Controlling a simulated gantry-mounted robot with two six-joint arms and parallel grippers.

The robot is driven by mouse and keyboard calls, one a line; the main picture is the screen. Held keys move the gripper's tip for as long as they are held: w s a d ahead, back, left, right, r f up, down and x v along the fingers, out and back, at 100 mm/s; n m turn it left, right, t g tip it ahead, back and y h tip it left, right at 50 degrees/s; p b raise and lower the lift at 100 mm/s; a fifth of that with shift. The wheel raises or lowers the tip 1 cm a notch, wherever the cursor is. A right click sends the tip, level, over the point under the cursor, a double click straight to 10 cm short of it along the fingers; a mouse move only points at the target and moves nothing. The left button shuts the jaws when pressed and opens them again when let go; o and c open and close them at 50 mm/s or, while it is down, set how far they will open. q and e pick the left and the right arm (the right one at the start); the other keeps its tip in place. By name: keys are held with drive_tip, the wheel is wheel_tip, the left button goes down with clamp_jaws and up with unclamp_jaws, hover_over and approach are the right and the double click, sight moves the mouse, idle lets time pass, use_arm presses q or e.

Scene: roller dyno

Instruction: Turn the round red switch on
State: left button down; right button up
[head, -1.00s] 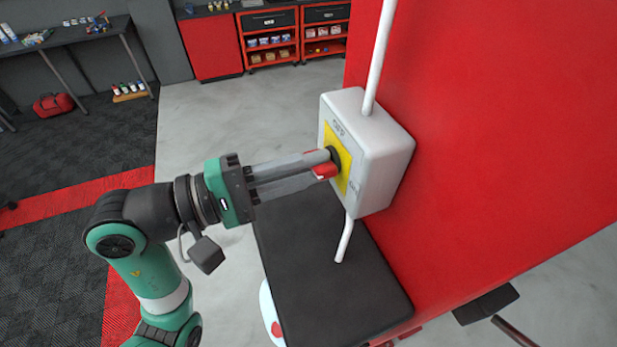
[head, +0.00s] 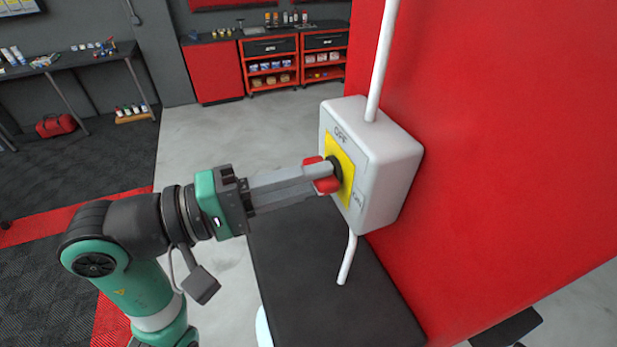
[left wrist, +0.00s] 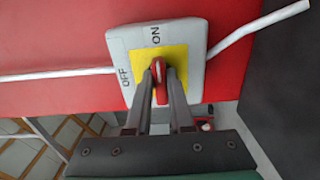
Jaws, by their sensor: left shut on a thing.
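The round red switch (head: 327,185) sits on a yellow plate (head: 345,190) on the front of a pale grey box (head: 385,180). In the head view, OFF is at the plate's top and ON at its lower right. My left gripper (head: 325,172) is shut on the switch's red handle, and its fingers hide part of it. In the left wrist view the handle (left wrist: 158,68) stands between the two fingers (left wrist: 160,88). Its pale-marked end points up towards the ON label (left wrist: 155,35); OFF (left wrist: 124,78) is to the left. My right gripper is not in view.
The box is mounted on a red wall or panel (head: 500,150), with white conduits (head: 380,60) above and below. A black flat surface (head: 300,270) lies below the box. Workbenches and red cabinets (head: 215,70) stand far behind; grey floor is open between.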

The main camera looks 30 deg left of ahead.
use_arm(q)
drive_tip(key=c, duration=0.8)
unclamp_jaws()
drive_tip(key=b+v, duration=0.1)
drive_tip(key=v, duration=1)
drive_tip(key=shift+s+a+b, duration=0.2)
drive_tip(key=shift+s+b, duration=0.05)
drive_tip(key=shift+b, duration=0.15)
